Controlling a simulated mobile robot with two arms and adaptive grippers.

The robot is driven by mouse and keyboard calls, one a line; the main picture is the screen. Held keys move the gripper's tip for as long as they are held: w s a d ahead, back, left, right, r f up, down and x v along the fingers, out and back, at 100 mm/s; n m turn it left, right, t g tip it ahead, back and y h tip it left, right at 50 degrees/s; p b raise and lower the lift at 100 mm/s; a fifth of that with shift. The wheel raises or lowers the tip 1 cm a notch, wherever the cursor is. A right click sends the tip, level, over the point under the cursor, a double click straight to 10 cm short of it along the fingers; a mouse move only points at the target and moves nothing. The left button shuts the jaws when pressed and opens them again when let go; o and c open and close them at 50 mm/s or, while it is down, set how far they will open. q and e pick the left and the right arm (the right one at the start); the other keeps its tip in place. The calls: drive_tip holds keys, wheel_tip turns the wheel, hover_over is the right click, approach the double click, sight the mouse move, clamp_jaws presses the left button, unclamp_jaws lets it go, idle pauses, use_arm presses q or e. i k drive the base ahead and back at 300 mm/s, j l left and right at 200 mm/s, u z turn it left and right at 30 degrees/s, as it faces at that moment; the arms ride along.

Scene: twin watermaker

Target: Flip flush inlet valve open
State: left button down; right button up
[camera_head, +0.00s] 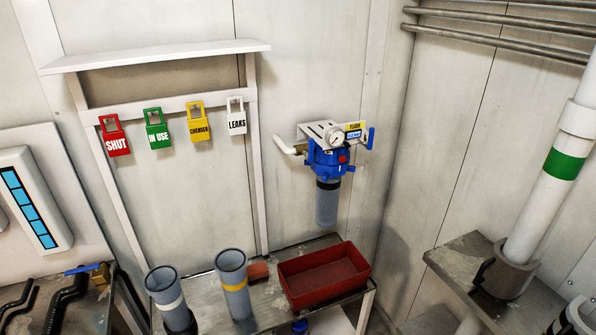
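A blue filter housing (328,158) with a grey bowl (327,205) hangs on the back wall under a white bracket. A blue lever handle (371,138) stands upright at the right end of the housing. Another blue lever (84,268) lies nearly level on a brass valve (101,275) at lower left. I cannot tell for certain which lever is the flush inlet valve. Neither of my grippers is in view.
Red, green, yellow and white tags hang from a rail (175,107) at left. A bench below holds two grey cylinders (234,285) and a red tray (324,276). A thick white pipe (545,190) with a green band stands at right. The space before the filter looks clear.

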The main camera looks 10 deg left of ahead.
sight(371, 132)
drive_tip(key=i+l+z, duration=0.15)
drive_tip(key=z, duration=0.2)
drive_tip(key=i+l+z, duration=0.15)
drive_tip(key=l+z, duration=0.2)
